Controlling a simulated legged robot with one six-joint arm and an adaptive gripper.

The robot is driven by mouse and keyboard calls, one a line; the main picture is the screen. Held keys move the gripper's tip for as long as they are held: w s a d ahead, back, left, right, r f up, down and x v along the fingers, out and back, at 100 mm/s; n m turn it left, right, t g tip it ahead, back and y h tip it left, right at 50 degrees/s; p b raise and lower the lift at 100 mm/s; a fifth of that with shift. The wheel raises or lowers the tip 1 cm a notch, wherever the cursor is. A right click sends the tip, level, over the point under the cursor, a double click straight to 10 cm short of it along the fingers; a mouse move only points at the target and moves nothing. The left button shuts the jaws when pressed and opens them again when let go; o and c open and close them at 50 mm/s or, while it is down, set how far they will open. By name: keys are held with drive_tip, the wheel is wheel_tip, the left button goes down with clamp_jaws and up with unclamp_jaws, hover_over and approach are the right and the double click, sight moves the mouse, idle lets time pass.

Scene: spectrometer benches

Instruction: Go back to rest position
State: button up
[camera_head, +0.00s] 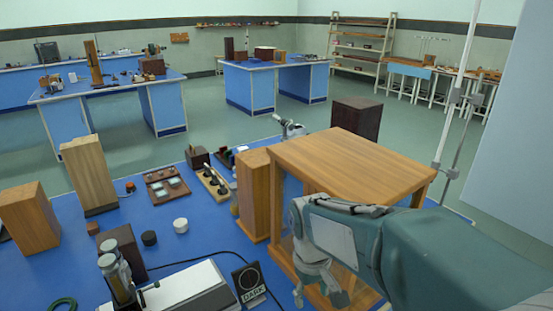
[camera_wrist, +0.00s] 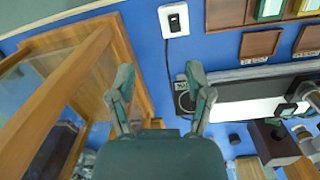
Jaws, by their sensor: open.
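My gripper (camera_wrist: 160,88) is open in the wrist view, its two grey-green fingers spread apart. Nothing is between them but the blue bench top (camera_wrist: 150,50) beyond. The right fingertip overlaps the edge of a white-topped instrument (camera_wrist: 245,111) in the picture; I cannot tell the gap. In the head view, my teal arm reaches in from the lower right, in front of a wooden case (camera_head: 350,152). The gripper end is low beside that case and partly hidden, so its fingers are not clear there.
The wooden case frame (camera_wrist: 88,62) is close on the left in the wrist view. A DARK sign (camera_head: 249,282), a black cable, tall wooden blocks (camera_head: 90,175) and small trays (camera_head: 168,187) crowd the bench. Other blue benches (camera_head: 275,82) stand farther back across open floor.

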drive_tip(key=s+d+r+m+t, duration=0.5)
drive_tip(key=s+d+r+t, duration=0.1)
drive_tip(key=s, duration=0.6)
drive_tip(key=shift+d+r+y, duration=0.4)
drive_tip(key=shift+d+r, duration=0.45)
drive_tip(key=shift+d, duration=0.25)
